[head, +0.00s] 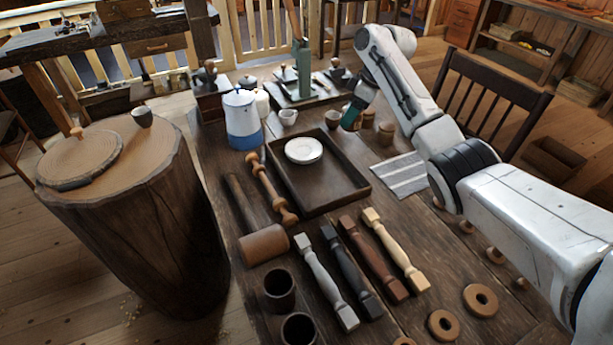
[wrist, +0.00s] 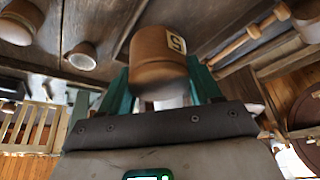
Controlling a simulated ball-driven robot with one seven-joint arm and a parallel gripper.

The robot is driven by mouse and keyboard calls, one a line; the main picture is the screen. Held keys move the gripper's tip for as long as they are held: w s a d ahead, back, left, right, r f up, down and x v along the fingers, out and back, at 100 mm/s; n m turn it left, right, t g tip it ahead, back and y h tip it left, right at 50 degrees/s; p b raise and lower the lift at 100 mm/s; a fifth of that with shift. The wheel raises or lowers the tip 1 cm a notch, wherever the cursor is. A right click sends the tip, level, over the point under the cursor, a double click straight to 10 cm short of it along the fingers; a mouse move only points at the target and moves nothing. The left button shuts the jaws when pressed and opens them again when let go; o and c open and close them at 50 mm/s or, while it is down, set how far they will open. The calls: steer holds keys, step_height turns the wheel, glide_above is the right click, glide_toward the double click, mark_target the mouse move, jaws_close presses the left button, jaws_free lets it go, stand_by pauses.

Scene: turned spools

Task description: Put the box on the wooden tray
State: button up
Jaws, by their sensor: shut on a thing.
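In the wrist view my gripper (wrist: 165,95) is shut on a round brown wooden box (wrist: 160,60) with a pale label bearing a dark mark. In the head view my gripper (head: 351,115), with teal fingers, is low over the back of the table, beyond the tray's right back corner. A small brown round shape (head: 333,118) shows just left of the fingers; I cannot tell if it is the held box.
Brown pots (head: 385,133) stand right of my gripper. A mallet (head: 264,245) and turned spindles (head: 385,250) lie in front. A striped cloth (head: 400,175) lies to the right.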

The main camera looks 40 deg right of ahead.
steer(key=shift+b+x, duration=0.3)
steer(key=shift+x, duration=0.65)
steer(key=s+a+f, duration=0.1)
steer(key=a+f, duration=0.1)
steer(key=a, duration=0.2)
steer(key=s+a+f+p, duration=0.1)
steer(key=a+f, duration=0.2)
steer(key=a, duration=0.1)
steer(key=a+f+p, duration=0.1)
steer(key=a+f, duration=0.2)
steer(key=a, duration=0.1)
steer(key=shift+s+a+f, duration=0.2)
steer(key=shift+s+a, duration=0.1)
steer(key=shift+s, duration=0.1)
steer(key=f, duration=0.1)
steer(key=a+f, duration=0.1)
steer(key=f, duration=0.1)
steer(key=shift+s+f+p, duration=0.15)
steer(key=shift+s+p, duration=0.05)
steer(key=shift+p, duration=0.1)
steer(key=shift+f, duration=0.55)
steer(key=o, duration=1.2)
steer(key=shift+f, duration=0.1)
